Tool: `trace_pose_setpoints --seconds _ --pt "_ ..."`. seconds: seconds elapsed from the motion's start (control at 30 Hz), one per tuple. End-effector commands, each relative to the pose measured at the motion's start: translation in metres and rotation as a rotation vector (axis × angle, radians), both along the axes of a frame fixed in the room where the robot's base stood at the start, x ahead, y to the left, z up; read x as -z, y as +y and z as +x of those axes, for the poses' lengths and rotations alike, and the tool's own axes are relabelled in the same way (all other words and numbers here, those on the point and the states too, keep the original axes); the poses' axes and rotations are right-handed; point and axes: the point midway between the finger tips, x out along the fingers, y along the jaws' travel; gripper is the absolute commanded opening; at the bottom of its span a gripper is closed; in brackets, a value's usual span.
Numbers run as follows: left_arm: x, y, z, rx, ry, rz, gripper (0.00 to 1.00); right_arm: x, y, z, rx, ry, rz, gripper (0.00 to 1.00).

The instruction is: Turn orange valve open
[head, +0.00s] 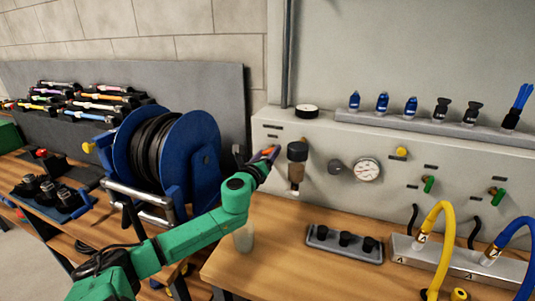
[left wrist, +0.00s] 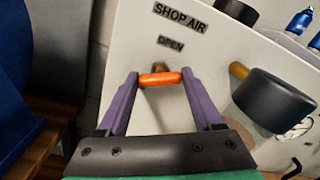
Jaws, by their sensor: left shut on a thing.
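The orange valve handle (left wrist: 160,79) is a short bar on the panel below the labels "SHOP AIR" and "OPEN" in the left wrist view. It lies nearly level in that picture, with its brass stem behind it. My left gripper (left wrist: 161,80) is shut on the handle, with one purple finger at each end. In the head view my green left arm reaches up to the panel's left end, and the left gripper (head: 269,153) largely hides the handle. My right gripper is not in view.
A dark-topped filter (head: 297,165) and a gauge (head: 367,169) are just right of the handle. A blue hose reel (head: 205,140) stands close on the left. Green valves (head: 428,184) and yellow and blue hoses are farther right.

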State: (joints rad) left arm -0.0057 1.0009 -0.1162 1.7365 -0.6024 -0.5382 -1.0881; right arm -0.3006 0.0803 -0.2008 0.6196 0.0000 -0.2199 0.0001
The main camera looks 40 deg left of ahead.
Motion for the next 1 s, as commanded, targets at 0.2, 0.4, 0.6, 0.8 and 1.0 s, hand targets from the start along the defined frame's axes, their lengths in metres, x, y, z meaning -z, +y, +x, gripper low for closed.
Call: trace_pose_setpoints --seconds 0.2,0.4,0.6,0.8,1.0 --pt "-0.0002 0.0001 0.0 0.0 -0.069 -0.198 0.12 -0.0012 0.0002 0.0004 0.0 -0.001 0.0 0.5" --pt "-0.0004 0.0002 -0.0001 0.0 -0.133 -0.377 0.12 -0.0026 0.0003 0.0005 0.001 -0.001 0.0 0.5" --pt "-0.0004 0.0002 -0.0001 0.0 -0.196 -0.557 0.12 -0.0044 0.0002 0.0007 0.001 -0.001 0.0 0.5" --pt "-0.0004 0.0005 -0.0002 0.0 -0.257 -0.732 0.12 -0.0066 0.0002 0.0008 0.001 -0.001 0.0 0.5" --pt "-0.0006 0.0006 -0.0001 0.001 -0.31 -0.882 0.12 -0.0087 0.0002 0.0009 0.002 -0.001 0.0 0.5"
